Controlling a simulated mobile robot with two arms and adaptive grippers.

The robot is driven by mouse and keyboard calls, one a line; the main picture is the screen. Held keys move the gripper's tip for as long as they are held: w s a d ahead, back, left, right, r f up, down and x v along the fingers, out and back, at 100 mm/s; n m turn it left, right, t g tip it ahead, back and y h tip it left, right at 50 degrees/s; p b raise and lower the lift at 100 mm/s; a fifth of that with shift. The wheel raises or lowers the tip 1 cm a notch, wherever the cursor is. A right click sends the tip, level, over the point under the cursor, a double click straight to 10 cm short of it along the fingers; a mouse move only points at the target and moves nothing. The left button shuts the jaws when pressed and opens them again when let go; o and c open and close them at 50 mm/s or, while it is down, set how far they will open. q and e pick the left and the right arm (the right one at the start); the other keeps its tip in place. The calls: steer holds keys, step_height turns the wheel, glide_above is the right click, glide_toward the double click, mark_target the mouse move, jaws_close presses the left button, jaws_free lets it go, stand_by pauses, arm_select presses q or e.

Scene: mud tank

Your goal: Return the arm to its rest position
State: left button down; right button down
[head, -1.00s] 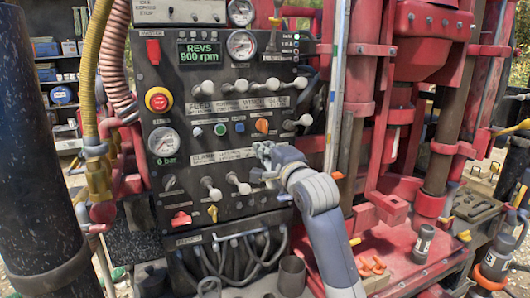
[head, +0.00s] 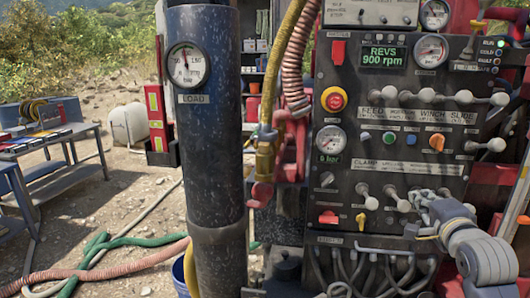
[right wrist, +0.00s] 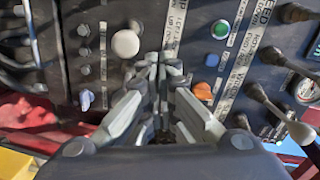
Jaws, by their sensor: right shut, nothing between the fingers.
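My right arm (head: 480,255) reaches in from the lower right of the head view. Its gripper (head: 420,200) is in front of the control panel (head: 340,75), at the right end of the clamp lever row. The gripper is shut and empty. In the right wrist view the fingers (right wrist: 160,68) are together, close to a white lever knob (right wrist: 125,43). I cannot tell whether they touch it. In the head view white clamp levers (head: 370,202) stand just left of the gripper. My left gripper is not in view.
An upright dark column (head: 205,150) with a load gauge (head: 186,65) stands left of the panel. Hoses (head: 105,245) lie on the ground. A workbench (head: 50,130) is at the far left. An orange knob (head: 437,142) and feed levers (head: 465,97) sit above the gripper.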

steer(key=s+a+f+n+g+y, duration=0.1)
steer(key=s+a+f+n+g, duration=0.3)
steer(key=f, duration=0.8)
steer(key=s+a+f+n+g+y, duration=0.1)
steer(key=s+a+f+n, duration=0.45)
steer(key=f, duration=0.55)
steer(key=s+a+f+n+g, duration=0.3)
steer(key=s+f, duration=0.2)
steer(key=s, duration=0.4)
steer(key=s+a+f+n+g+y, duration=0.1)
steer(key=s+a+f+n+g, duration=0.15)
steer(key=s+f+n, duration=0.4)
steer(key=s+a+f+n+g, duration=0.1)
steer(key=s+a+f+g, duration=0.2)
steer(key=s, duration=0.7)
step_height(320, 180, down, 29)
steer(key=s+a+b, duration=0.1)
steer(key=s+b, duration=0.1)
steer(key=b, duration=0.1)
steer(key=s+d+f+g+b, duration=0.1)
steer(key=s+d+f+b, duration=0.1)
steer(key=s+f, duration=1.4)
step_height(320, 180, down, 2)
steer(key=shift+s+d+f+g, duration=0.25)
steer(key=shift+s+d+g, duration=0.1)
steer(key=shift+d, duration=0.1)
